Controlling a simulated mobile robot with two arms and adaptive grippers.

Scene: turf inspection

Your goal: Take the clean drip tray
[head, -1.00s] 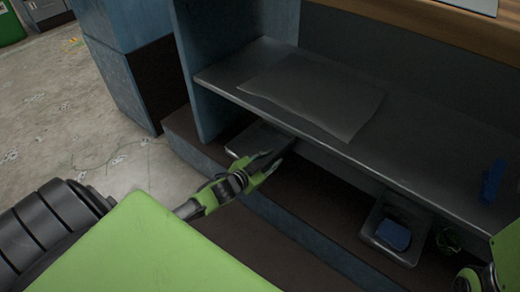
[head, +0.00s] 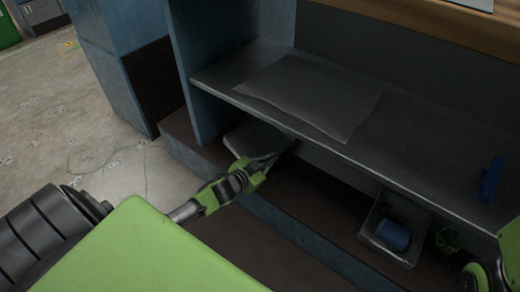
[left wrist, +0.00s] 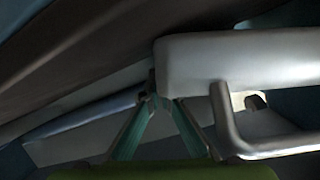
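A plain grey tray (head: 250,137) with nothing visible on it lies under the shelf, near its left end. My left gripper (head: 270,159) is at the near edge of this tray, with its fingers drawn together there. In the left wrist view the fingers (left wrist: 160,102) converge at the left end of the pale tray (left wrist: 205,62), and they look shut on its edge. A bent rim or handle sticks out on the tray's right side. A second grey tray (head: 375,240) holds a blue cylinder-like object (head: 393,235). My right arm shows only in part at the lower right; its fingers are unclear.
The grey shelf (head: 420,165) hangs above both trays, with a flat grey sheet (head: 312,95) and a blue object (head: 491,180) on it. A blue upright panel (head: 210,70) stands to the left. Below is a dark step with a blue edge.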

